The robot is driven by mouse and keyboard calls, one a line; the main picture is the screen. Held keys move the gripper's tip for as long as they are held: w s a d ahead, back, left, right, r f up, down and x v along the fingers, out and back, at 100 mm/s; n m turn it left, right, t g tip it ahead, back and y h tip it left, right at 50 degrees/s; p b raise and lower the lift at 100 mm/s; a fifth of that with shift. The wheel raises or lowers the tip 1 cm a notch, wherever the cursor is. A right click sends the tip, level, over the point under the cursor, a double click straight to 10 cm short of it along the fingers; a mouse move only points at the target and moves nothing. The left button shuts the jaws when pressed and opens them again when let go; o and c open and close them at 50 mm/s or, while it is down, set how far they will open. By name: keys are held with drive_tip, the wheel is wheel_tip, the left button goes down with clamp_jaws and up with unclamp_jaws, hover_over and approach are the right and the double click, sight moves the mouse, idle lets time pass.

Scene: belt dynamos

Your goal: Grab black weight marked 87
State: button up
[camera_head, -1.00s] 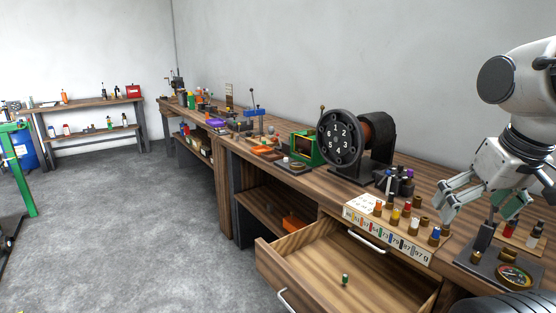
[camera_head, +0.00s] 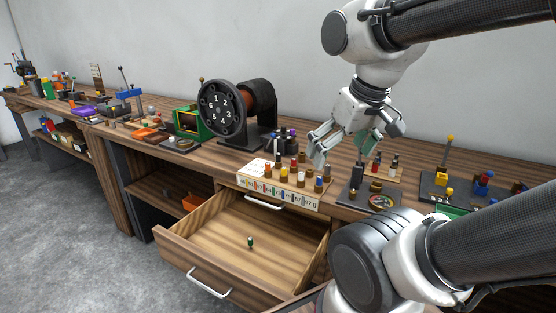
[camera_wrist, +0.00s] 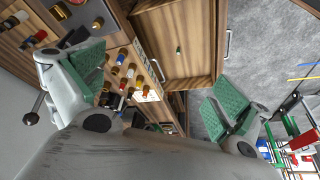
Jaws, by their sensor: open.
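My gripper (camera_head: 345,148) is open and empty above the workbench in the head view; its green-padded fingers stand wide apart in the wrist view (camera_wrist: 160,88). A wooden rack (camera_head: 277,194) with a strip of coloured number labels stands below and left of it. Several small capped weights in different colours stand on the rack. Dark-topped pieces (camera_head: 283,134) stand just behind it. The marks on single pieces are too small to read, so I cannot tell which is the black 87 weight. The gripper touches none of them.
An open drawer (camera_head: 215,240) under the rack holds a small green piece (camera_head: 250,243). A numbered black dial machine (camera_head: 218,108) stands left of the rack. A dark scale plate (camera_head: 360,196) and a second small rack (camera_head: 384,172) lie to the right.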

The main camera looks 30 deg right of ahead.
drive_tip(key=shift+f, duration=0.15)
drive_tip(key=c, duration=0.4)
drive_tip(key=shift+w+d+f+g, duration=0.1)
drive_tip(key=shift+w+f+g, duration=0.25)
drive_tip(key=shift+f, duration=0.2)
drive_tip(key=shift+w+d+f+g, duration=0.1)
drive_tip(key=shift+w+f+g, duration=0.15)
drive_tip(key=shift+f+g, duration=0.25)
drive_tip(key=c, duration=0.7)
drive_tip(key=shift+w+d+f+g, duration=0.1)
drive_tip(key=shift+w+f+g, duration=0.05)
drive_tip(key=shift+w, duration=0.45)
drive_tip(key=shift+w+f+g, duration=0.1)
drive_tip(key=shift+w+f, duration=0.05)
drive_tip(key=shift+w, duration=0.4)
drive_tip(key=shift+c, duration=1)
drive_tip(key=m+g, duration=0.2)
drive_tip(key=m, duration=1)
hover_over(278, 154)
drive_tip(key=f, duration=0.7)
drive_tip(key=shift+w+d+f, duration=0.2)
drive_tip(key=shift+w+f, duration=0.15)
drive_tip(key=shift+f, duration=0.05)
drive_tip(key=shift+r+m, duration=0.3)
drive_tip(key=shift+m, duration=0.2)
drive_tip(key=shift+f+m, duration=0.3)
drive_tip(key=shift+m, duration=0.3)
wheel_tip(278, 154, down, 7)
drive_tip(key=shift+s+f, duration=0.15)
drive_tip(key=shift+f, duration=0.05)
